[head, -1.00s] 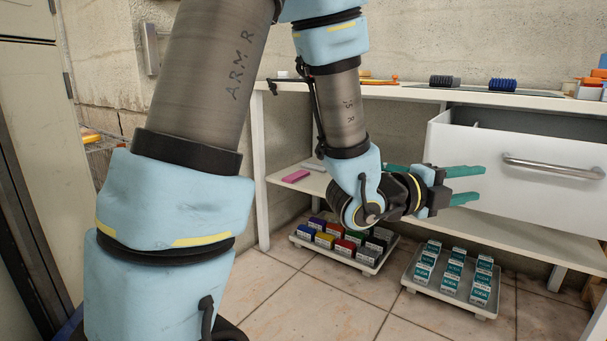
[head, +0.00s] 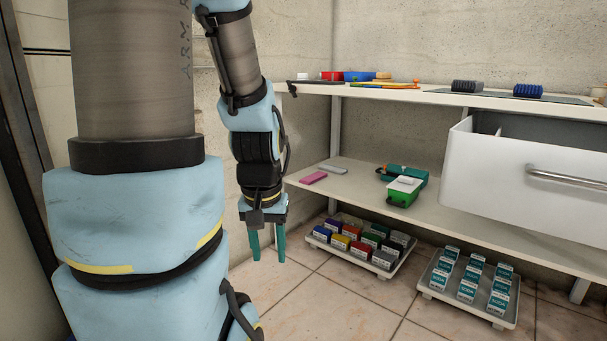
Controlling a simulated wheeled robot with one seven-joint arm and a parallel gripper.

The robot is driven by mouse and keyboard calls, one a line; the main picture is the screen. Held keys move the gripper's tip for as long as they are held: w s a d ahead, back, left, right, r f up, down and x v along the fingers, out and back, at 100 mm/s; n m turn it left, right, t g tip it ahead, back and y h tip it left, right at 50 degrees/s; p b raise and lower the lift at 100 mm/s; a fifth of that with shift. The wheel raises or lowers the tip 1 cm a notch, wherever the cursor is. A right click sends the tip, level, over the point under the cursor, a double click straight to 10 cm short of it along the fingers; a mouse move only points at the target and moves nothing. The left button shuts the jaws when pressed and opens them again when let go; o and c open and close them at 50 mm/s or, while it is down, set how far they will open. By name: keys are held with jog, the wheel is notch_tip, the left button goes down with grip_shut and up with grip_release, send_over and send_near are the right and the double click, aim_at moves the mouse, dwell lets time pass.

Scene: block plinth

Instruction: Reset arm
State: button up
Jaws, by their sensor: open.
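My gripper (head: 267,248) hangs at the end of my arm, left of the shelf unit. Its two teal fingers point down toward the tiled floor. They are apart, with nothing between them. The gripper is clear of the shelf and the trays, with the floor and wall base behind it.
An open white drawer (head: 535,185) juts out at the right. Trays of coloured boxes (head: 323,244) and soda boxes (head: 428,287) stand on the floor below. The lower shelf (head: 345,190) holds a green item (head: 403,192) and a pink block (head: 314,178). Front floor is clear.

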notch_tip(320, 180, up, 35)
jog(key=p, duration=3.3)
jog(key=shift+f, duration=0.15)
